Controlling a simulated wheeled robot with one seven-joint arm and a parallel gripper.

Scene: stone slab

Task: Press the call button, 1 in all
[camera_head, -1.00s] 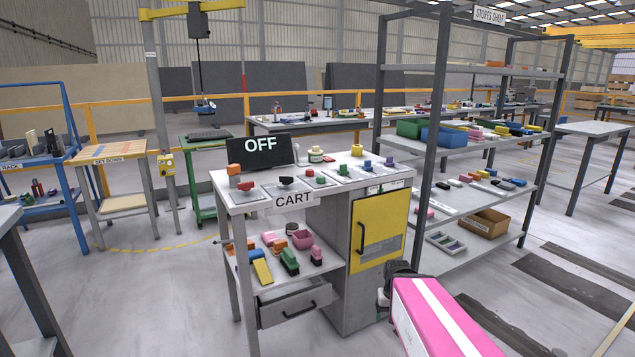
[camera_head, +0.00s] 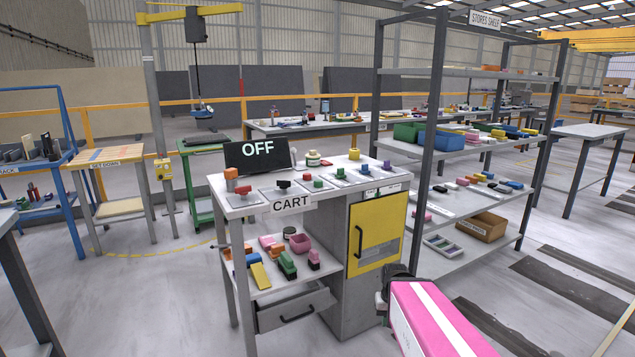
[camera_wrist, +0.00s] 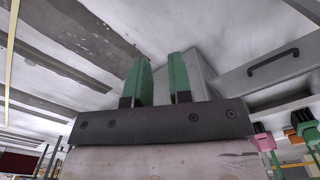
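The cart (camera_head: 236,207) stands ahead, with several coloured knobs and switches on its white top. A small yellow box (camera_head: 163,169) is fixed to the post at left. I cannot tell which part is the call button. My gripper is at the right front of the cart, below its top. In the wrist view its two green fingers (camera_wrist: 160,78) are apart with nothing between them.
The cart has a yellow door (camera_head: 369,225), a lower shelf with loose blocks and an open drawer (camera_head: 294,305). The stores shelf upright (camera_head: 436,140) rises close to the cart's right. A set-down table (camera_head: 118,156) stands left.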

